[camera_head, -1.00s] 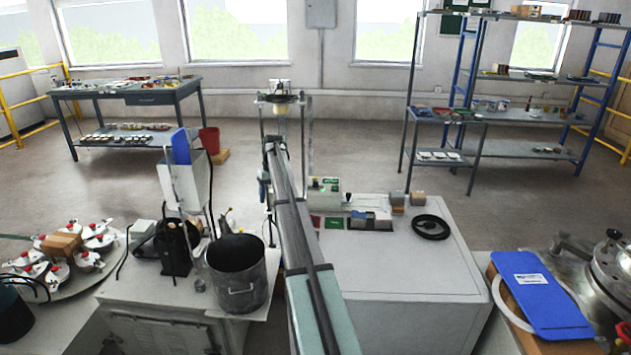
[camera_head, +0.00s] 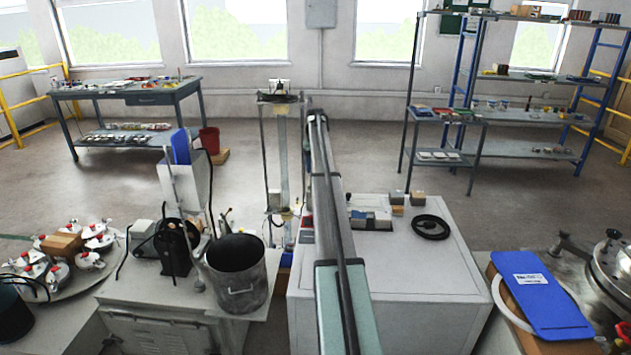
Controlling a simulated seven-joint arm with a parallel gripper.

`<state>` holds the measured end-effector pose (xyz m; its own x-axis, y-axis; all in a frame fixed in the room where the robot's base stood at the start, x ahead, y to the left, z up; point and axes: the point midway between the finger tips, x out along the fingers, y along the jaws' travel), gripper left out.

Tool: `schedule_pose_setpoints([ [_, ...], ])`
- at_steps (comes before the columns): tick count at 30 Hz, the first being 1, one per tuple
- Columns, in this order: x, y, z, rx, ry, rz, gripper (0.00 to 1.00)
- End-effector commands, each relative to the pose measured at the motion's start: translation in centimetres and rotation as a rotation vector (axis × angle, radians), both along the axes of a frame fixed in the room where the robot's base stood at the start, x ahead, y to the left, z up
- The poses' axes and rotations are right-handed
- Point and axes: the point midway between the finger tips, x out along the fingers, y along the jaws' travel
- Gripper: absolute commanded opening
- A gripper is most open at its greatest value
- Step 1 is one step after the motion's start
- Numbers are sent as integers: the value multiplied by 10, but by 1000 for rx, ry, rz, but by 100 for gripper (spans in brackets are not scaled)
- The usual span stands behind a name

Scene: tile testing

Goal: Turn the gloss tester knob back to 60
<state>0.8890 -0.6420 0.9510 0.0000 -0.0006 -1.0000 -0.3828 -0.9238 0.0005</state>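My arm reaches forward from the bottom centre over the white cabinet (camera_head: 420,275). Its far end is near the middle of the picture, and my gripper is hidden behind it, so I cannot see its fingers. A small instrument with green panels on the cabinet's back left is now almost fully covered by my arm. Only a red and pale edge (camera_head: 306,222) shows left of the arm. A grey and blue device (camera_head: 370,219) sits just right of the arm. I cannot tell which is the gloss tester, and no knob or dial reading can be made out.
Small blocks (camera_head: 418,198) and a black ring (camera_head: 431,227) lie on the cabinet's right part. A tall stand (camera_head: 264,150) rises behind the cabinet's left edge. A metal bucket (camera_head: 238,273) stands at left. A blue board (camera_head: 540,295) lies at right. The cabinet's front top is clear.

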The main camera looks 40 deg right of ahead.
Motion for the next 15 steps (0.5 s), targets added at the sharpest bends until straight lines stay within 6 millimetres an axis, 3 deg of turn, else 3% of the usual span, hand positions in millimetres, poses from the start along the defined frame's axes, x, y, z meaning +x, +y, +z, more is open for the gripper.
schedule_pose_setpoints([
  [6,0,1,-38,2,1,0,56],
  [15,0,0,-65,0,0,0,56],
])
